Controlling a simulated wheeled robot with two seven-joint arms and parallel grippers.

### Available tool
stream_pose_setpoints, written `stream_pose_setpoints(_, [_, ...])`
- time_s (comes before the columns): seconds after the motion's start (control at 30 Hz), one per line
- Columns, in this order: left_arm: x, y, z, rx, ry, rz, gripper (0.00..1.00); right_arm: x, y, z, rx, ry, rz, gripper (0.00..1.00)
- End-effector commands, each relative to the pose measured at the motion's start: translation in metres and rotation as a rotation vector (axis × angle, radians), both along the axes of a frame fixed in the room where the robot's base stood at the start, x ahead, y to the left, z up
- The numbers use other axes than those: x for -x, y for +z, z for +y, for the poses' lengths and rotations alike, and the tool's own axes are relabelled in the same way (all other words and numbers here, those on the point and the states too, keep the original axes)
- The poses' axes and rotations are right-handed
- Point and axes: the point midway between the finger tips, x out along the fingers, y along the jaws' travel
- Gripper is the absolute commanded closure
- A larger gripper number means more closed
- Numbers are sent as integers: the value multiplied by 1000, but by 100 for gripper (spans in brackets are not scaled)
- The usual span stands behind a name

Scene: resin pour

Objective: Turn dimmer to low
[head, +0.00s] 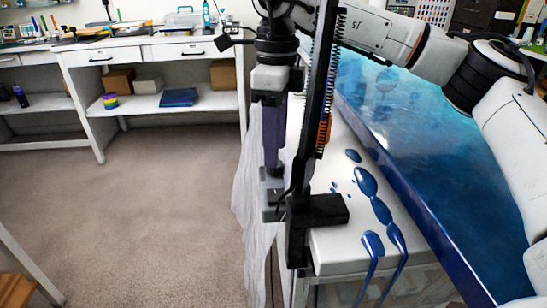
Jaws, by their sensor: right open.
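I cannot make out a dimmer in the head view. My right gripper (284,218) hangs down in the middle of the view, in front of the near end of the white work table (338,250). Its arm comes in from the right. Its jaws are open, and I see nothing held between them. The gripper and wrist hide part of the table's left side. My left gripper is out of view.
A glossy blue resin slab (440,160) fills the right side. Blue resin puddles (368,183) drip over the table's near edge. White sheeting (258,225) hangs at its left. A white workbench (150,55) stands at the back left; the floor (150,210) before it is clear.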

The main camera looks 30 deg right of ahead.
Motion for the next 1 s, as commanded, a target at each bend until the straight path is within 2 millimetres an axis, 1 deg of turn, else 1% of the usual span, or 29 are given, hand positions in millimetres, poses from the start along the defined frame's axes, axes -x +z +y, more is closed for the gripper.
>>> stream_pose_setpoints(0.03, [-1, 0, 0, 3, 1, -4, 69, 1, -10, -1, 0, -1, 1, 55])
stream_pose_setpoints(0.2, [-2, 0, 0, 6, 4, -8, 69, 1, -26, 0, 0, -1, -1, 55])
stream_pose_setpoints(0.3, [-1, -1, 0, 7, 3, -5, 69, 1, -29, 0, 0, -1, 0, 55])
stream_pose_setpoints(0.53, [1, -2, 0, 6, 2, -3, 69, 1, -30, 0, 0, -1, 0, 55])
stream_pose_setpoints(0.57, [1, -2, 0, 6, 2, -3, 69, 1, -30, 0, 0, -1, 0, 57])
stream_pose_setpoints(0.6, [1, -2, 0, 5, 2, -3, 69, 1, -29, 0, 0, -1, 0, 64])
stream_pose_setpoints(0.8, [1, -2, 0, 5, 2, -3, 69, 1, -29, 0, -1, -1, -1, 96])
stream_pose_setpoints(1.0, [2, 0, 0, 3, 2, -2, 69, 1, -29, 0, 0, 10, 0, 96])
